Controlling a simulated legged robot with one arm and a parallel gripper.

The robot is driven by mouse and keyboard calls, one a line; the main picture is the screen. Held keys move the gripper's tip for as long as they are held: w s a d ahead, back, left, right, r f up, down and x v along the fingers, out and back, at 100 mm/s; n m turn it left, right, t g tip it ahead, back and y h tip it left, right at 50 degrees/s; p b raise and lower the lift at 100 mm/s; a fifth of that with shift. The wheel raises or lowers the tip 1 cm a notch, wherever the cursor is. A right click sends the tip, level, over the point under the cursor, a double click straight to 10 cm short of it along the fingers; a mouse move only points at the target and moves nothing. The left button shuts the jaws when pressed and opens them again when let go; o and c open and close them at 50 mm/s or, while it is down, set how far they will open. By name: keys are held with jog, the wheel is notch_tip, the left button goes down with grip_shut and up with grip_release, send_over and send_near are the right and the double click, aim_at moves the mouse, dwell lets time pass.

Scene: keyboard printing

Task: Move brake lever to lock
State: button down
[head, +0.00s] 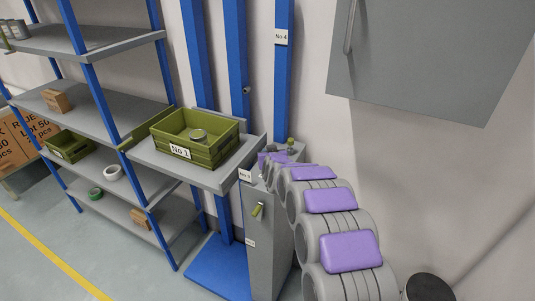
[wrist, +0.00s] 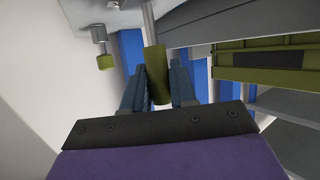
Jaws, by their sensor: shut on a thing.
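In the wrist view, my gripper (wrist: 160,82) is shut on an olive-green cylindrical handle (wrist: 157,62) on a grey rod. The two dark blue fingers stand on either side of it. In the head view, my arm with purple pads reaches to the top of a grey control column (head: 262,240), and the fingers and held handle are hidden or too small to make out. A second, shorter olive knob (wrist: 105,62) is left of the held handle in the wrist view. I cannot read which one is marked brake.
A grey platform (head: 228,178) with a green crate (head: 215,150) marked No 1, holding a round can, is left of the column. Blue posts (head: 237,60) rise behind. A grey shelf rack (head: 90,120) stands left. A grey wall cabinet (head: 430,60) hangs upper right.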

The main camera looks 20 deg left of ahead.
jog(key=w+g+p, duration=0.1)
jog(key=w+m+g+p, duration=0.1)
jog(key=shift+w+r+g, duration=0.2)
jog(key=shift+w+g, duration=0.05)
jog(key=shift+g, duration=0.15)
jog(key=shift+w+d+f+m+g+p, duration=0.1)
jog(key=shift+w+f+m+g+p, duration=0.1)
jog(key=shift+w+g+p, duration=0.3)
jog(key=shift+w+f+m+g+p, duration=0.1)
jog(key=shift+w+m+g+p, duration=0.1)
jog(key=shift+w+g+p, duration=0.3)
jog(key=shift+f+g+h, duration=0.15)
jog(key=shift+g+h, duration=0.15)
jog(key=shift+g, duration=0.1)
jog(key=shift+w+d+p, duration=0.1)
jog(key=shift+w+p, duration=0.05)
jog(key=shift+p, duration=0.2)
jog(key=c, duration=1.3)
grip_release()
jog(key=o, duration=0.3)
jog(key=shift+w+a+f, duration=0.15)
jog(key=shift+a+f, duration=0.05)
jog(key=shift+f, duration=0.15)
jog(key=shift+o, duration=0.2)
jog(key=shift+d+r, duration=0.15)
